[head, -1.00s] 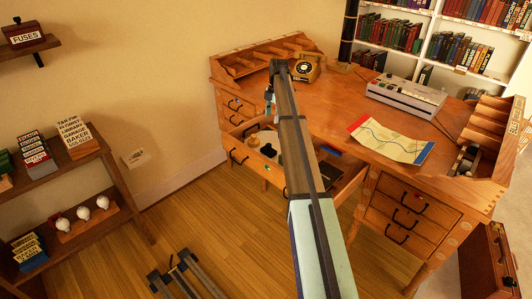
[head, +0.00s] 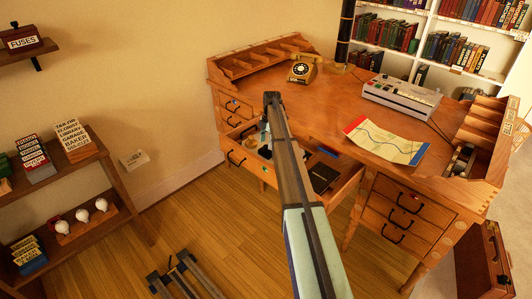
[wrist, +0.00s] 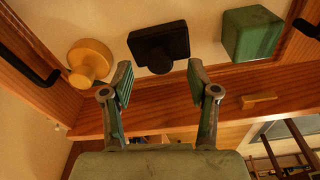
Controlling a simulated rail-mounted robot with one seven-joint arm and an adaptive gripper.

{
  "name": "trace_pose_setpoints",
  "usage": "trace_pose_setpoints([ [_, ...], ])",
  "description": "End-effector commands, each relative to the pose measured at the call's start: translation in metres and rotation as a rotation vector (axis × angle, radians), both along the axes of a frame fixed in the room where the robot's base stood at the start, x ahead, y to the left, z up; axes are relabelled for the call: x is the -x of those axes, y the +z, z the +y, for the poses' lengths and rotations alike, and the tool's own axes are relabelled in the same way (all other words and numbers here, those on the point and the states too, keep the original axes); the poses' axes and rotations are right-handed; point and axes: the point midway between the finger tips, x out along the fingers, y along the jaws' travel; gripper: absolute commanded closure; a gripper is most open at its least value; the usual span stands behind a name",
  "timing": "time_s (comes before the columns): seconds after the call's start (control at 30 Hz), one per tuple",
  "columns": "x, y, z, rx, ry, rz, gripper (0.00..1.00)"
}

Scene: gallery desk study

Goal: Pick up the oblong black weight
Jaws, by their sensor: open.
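The oblong black weight (wrist: 159,46) lies in an open desk drawer, at the top middle of the wrist view. It has a flat block shape with a rounded part facing the camera. My gripper (wrist: 161,73) is open and empty, its two fingers spread just below the weight in the picture, one towards each side. I cannot tell the height gap between them. In the head view my arm covers most of the gripper, and the weight is too small and dark there to make out surely.
A yellow round knobbed piece (wrist: 90,62) lies left of the weight, a green block (wrist: 252,34) to its right. The wooden drawer wall (wrist: 228,84) runs close below them. The desktop (head: 335,105) holds a telephone (head: 302,68), a map (head: 386,140) and a grey machine (head: 400,97).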

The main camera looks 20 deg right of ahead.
Motion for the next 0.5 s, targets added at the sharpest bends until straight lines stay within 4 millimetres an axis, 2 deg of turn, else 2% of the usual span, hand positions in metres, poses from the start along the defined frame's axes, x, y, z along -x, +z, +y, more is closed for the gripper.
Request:
trace_pose_setpoints([
  [0.2, 0.001, -0.027, 0.004, 0.000, 0.000, 0.001, 0.40],
  [0.47, 0.001, -0.031, 0.004, 0.000, 0.000, 0.000, 0.40],
  [0.5, 0.001, -0.031, 0.004, 0.000, 0.000, 0.000, 0.55],
])
